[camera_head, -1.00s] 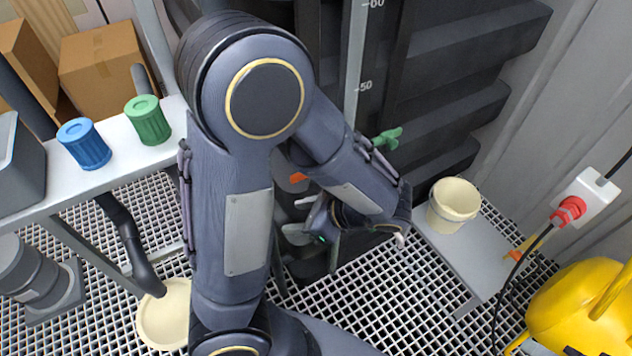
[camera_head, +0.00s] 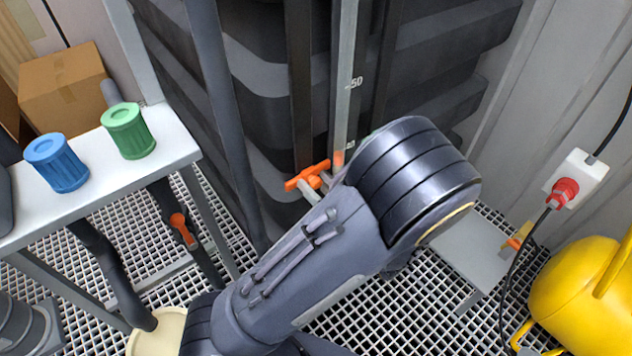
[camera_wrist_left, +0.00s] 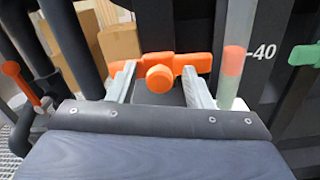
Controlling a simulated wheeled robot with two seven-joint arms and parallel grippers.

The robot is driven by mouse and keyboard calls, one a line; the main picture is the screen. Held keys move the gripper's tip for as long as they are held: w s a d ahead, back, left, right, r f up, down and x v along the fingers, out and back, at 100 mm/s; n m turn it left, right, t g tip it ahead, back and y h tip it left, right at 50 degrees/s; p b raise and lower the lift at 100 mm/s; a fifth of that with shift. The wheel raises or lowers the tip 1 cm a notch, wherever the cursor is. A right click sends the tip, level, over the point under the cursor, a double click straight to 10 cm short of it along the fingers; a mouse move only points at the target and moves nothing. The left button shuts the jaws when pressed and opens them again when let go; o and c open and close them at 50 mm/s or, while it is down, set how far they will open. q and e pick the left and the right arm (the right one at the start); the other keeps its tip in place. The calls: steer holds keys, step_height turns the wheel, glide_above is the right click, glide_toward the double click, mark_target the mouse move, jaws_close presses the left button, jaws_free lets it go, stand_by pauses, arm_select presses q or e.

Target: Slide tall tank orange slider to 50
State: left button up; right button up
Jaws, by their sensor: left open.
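The orange slider (camera_head: 308,175) sits on a dark vertical rail of the tall black tank (camera_head: 265,100), below the 50 mark (camera_head: 355,82) and near the lower mark. My left gripper (camera_head: 319,188) reaches it from the front and is open. In the left wrist view the slider (camera_wrist_left: 160,72) lies between the two pale fingers, its round knob facing me. The fingers stand apart from the knob; contact is unclear. The 40 label (camera_wrist_left: 262,52) is right of it, beside a pale tube with an orange-red section (camera_wrist_left: 234,62). My right gripper is out of view.
A green handle (camera_wrist_left: 304,55) stands right of the scale in the wrist view. A shelf (camera_head: 165,150) with blue (camera_head: 57,162) and green (camera_head: 128,130) knobs is at left. A yellow machine (camera_head: 580,300) and a socket (camera_head: 577,180) are at right. Dark posts flank the slider.

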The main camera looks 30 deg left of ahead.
mark_target(304, 108)
arm_select(q)
steer(key=shift+w+a, duration=0.2)
steer(key=shift+a, duration=0.25)
jaws_close()
step_height(304, 108, up, 17)
steer(key=p, duration=1.7)
jaws_free()
steer(key=shift+d, duration=0.15)
